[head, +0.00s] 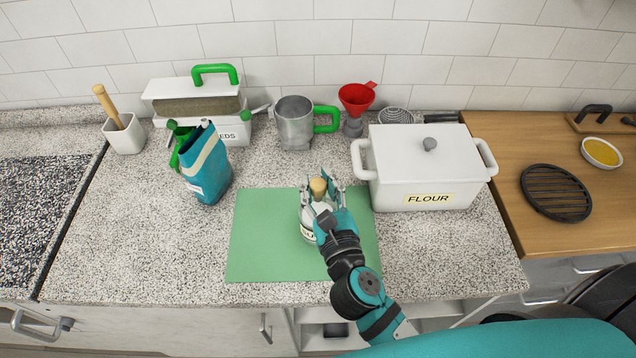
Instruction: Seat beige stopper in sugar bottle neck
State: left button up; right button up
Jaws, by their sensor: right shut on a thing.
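The sugar bottle (307,232) stands upright on the green mat (258,232); its label is mostly hidden by my right gripper. The beige stopper (318,186) is at the top of the bottle, between the fingertips of my right gripper (319,189). The gripper reaches in from the lower right and is shut on the stopper. The stopper is upright and in line with the bottle neck. Whether it is inside the neck or just above it cannot be told, as the fingers cover the neck. My left gripper is not in view.
A white flour box (418,170) stands right of the mat, close to my right arm. A teal bag (207,170) stands to the left. A metal mug (296,122), a red funnel (356,98) and a seeds box (222,131) line the back. The front left counter is clear.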

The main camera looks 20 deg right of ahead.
jog(key=o, duration=0.9)
jog(key=shift+f, duration=0.1)
jog(key=shift+s, duration=0.2)
jog(key=s, duration=1.1)
jog(key=shift+s+a, duration=0.15)
jog(key=shift+s, duration=0.15)
